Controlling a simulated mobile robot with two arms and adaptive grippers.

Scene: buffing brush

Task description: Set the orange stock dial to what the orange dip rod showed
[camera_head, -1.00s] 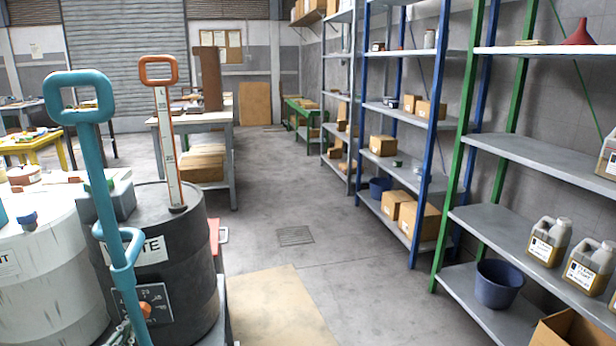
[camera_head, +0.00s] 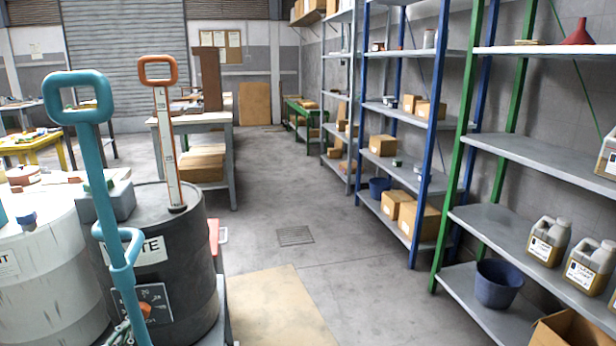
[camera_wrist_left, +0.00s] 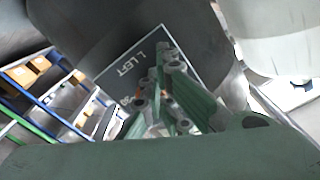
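The orange dip rod (camera_head: 162,100) stands upright in the top of the dark drum (camera_head: 190,270), its orange loop handle up and a pale marked strip down its shaft. The stock dial (camera_head: 157,299) is a dark plate with pale marks on the drum's front; its orange knob (camera_head: 146,311) shows low, and its exact setting is too small to read. My left gripper (camera_head: 122,336) is at the bottom edge by the dial, mostly cut off. In the left wrist view its green fingers (camera_wrist_left: 166,105) are in front of a dark plate lettered "LEFT", with a bit of orange between them. The right gripper is out of view.
A teal bar with a loop handle (camera_head: 92,160) rises in front of the drum and partly covers the dial. A white drum (camera_head: 45,270) stands at left. Shelves (camera_head: 520,150) line the right side. The floor between (camera_head: 340,250) is clear.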

